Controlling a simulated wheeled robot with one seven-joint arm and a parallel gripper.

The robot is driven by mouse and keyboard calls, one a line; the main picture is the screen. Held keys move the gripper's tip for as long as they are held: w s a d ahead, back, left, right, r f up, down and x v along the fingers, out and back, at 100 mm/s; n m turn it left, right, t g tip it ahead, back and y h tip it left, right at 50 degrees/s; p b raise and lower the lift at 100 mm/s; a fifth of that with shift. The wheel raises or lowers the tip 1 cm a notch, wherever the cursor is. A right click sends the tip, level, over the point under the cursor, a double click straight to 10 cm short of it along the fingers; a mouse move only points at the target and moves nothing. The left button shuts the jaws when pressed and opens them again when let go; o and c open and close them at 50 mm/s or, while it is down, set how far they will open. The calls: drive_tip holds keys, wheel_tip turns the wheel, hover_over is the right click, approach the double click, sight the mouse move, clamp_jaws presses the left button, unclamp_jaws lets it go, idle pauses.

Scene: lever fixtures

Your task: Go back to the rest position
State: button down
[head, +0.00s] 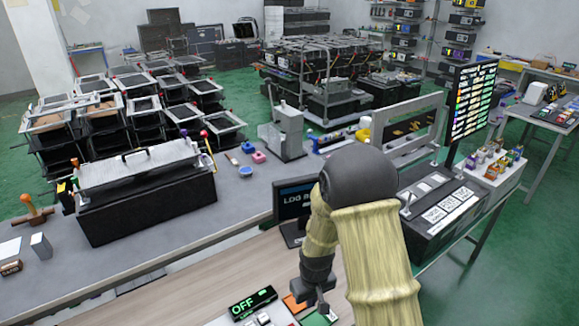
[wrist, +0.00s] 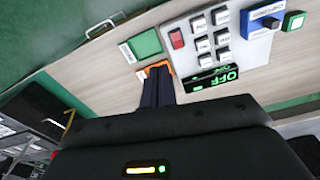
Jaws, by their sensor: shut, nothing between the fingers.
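My gripper (head: 320,303) is in the lower middle of the head view, pointing down over the wooden front part of the bench, near a small orange piece (head: 294,303) and a green pad (head: 318,320). In the wrist view my gripper (wrist: 158,72) shows as two dark fingers pressed together, shut and empty. The fingertips overlap the orange piece (wrist: 153,66) in the picture; I cannot tell whether they touch it. My arm covers part of the bench in the head view.
A green OFF display (head: 253,303) stands left of my gripper; a button panel (wrist: 222,42) shows in the wrist view. A monitor (head: 294,203) stands behind my arm. A large lidded fixture (head: 145,195) is at left, a black labelled box (head: 440,215) at right. Bare wood lies left.

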drive_tip(key=s+d+r+m+t, duration=0.1)
drive_tip(key=s+d+r+m, duration=0.1)
drive_tip(key=s+d+r, duration=0.2)
drive_tip(key=s+d+r+m, duration=0.3)
drive_tip(key=s+d+r, duration=0.2)
drive_tip(key=s+r, duration=0.3)
wheel_tip(320, 180, up, 4)
drive_tip(key=shift+d+r+t, duration=0.25)
drive_tip(key=shift+t, duration=0.15)
